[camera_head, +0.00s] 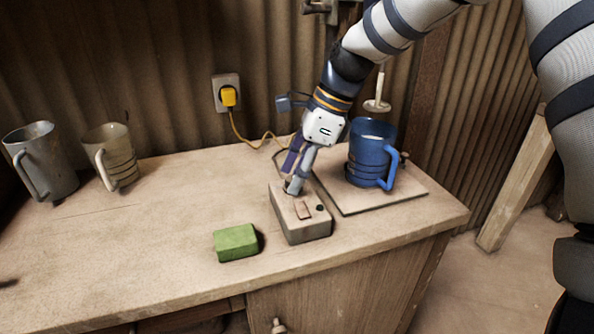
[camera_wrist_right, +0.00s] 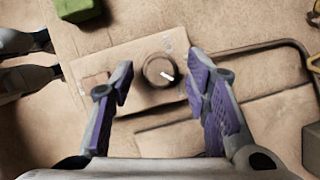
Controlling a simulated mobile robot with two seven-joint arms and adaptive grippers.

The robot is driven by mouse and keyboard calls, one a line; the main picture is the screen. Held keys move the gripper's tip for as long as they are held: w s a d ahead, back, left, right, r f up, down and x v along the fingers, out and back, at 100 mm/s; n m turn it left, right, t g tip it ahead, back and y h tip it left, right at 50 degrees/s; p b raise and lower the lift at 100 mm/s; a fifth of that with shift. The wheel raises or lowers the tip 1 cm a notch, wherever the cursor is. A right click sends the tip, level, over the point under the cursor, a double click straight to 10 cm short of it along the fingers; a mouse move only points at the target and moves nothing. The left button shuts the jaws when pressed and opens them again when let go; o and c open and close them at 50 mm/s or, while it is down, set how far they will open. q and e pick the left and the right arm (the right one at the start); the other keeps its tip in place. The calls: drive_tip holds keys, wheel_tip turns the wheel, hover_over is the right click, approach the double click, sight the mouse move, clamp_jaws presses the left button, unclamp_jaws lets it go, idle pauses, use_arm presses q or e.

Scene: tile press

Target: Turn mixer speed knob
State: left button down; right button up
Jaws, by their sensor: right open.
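The beige control box (camera_head: 301,228) stands on the bench. A rocker switch (camera_head: 303,211) and a small dark spot (camera_head: 320,207) show on its top. The round brown speed knob (camera_wrist_right: 158,70) with a white pointer mark shows in the right wrist view; my gripper hides it in the head view. My right gripper (camera_head: 291,188) points down over the back of the box. Its purple-padded fingers (camera_wrist_right: 160,80) are open, one on each side of the knob, with a gap on both sides. My left gripper is not seen in the head view.
A blue jug (camera_head: 366,155) stands on a board (camera_head: 387,196) right of the gripper, below a mixer rod (camera_head: 378,95). A green block (camera_head: 236,242) lies left of the box. Two mugs (camera_head: 40,165) (camera_head: 112,160) stand at the left. A cable (camera_head: 262,143) runs behind the box.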

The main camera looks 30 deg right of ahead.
clamp_jaws()
